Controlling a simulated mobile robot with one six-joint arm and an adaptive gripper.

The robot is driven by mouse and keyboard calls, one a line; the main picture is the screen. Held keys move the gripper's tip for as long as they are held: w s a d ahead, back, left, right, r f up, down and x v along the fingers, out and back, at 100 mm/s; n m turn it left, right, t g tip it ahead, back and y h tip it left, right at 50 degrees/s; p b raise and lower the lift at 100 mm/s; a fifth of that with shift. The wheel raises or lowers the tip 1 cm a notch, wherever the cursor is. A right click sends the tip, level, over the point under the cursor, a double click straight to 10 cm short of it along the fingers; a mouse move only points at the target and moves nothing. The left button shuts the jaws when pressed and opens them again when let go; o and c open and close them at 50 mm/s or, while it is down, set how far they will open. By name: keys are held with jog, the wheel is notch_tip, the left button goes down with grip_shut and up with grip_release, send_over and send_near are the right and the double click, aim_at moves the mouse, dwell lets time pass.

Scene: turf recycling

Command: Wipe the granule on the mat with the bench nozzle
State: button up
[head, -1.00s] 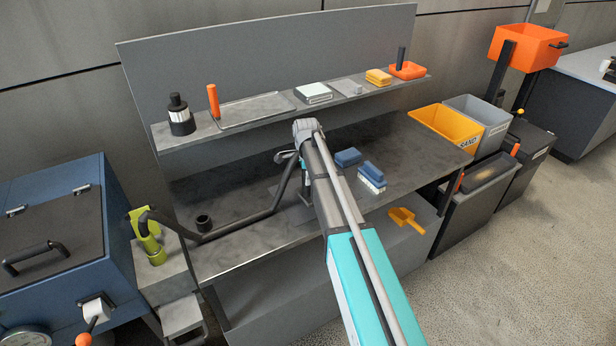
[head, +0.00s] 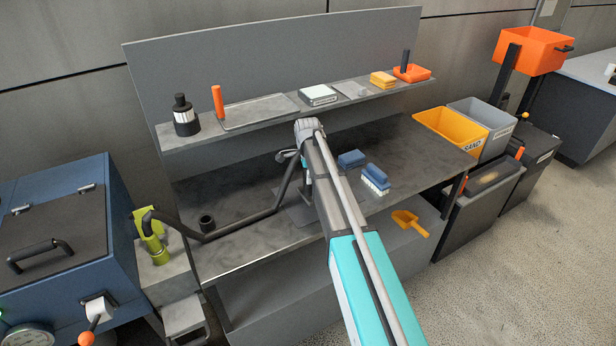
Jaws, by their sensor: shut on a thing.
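My arm reaches over the grey workbench (head: 420,160), and my gripper (head: 304,172) is low over it, mostly hidden behind my own arm. A dark hose runs from the lime-green fitting (head: 150,236) at the left, along the bench front, and rises to my gripper. The bench nozzle seems to be at this raised end, in my gripper; its tip cannot be made out. A flat dark patch, apparently the mat (head: 297,215), shows on the bench below the gripper, partly covered by my arm. No granule can be made out.
Two blue-topped blocks (head: 351,158) (head: 375,179) lie right of my arm. A black cup (head: 207,222) stands at the bench's left. The shelf above holds a bottle (head: 185,116), a tray (head: 258,111) and sponges (head: 382,78). A yellow sand bin (head: 447,127) stands at the right.

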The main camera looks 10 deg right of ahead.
jog(key=shift+w, duration=0.1)
jog(key=shift+w+d, duration=0.3)
jog(key=shift+d, duration=0.6)
jog(key=shift+w+d, duration=0.3)
jog(key=shift+d, duration=0.55)
jog(key=shift+d, duration=0.15)
jog(key=shift+w+d+f, duration=0.1)
jog(key=shift+w+d, duration=0.15)
jog(key=shift+d, duration=0.6)
jog(key=shift+w+d, duration=0.2)
jog(key=shift+d, duration=0.6)
jog(key=shift+w+d, duration=0.35)
jog(key=shift+d, duration=0.5)
jog(key=shift+w+d, duration=0.3)
jog(key=shift+d, duration=0.55)
jog(key=shift+s+a, duration=0.1)
jog(key=shift+s, duration=0.05)
jog(key=shift+s+a, duration=0.25)
jog(key=shift+a, duration=0.6)
jog(key=shift+s+a, duration=0.2)
jog(key=shift+a, duration=0.65)
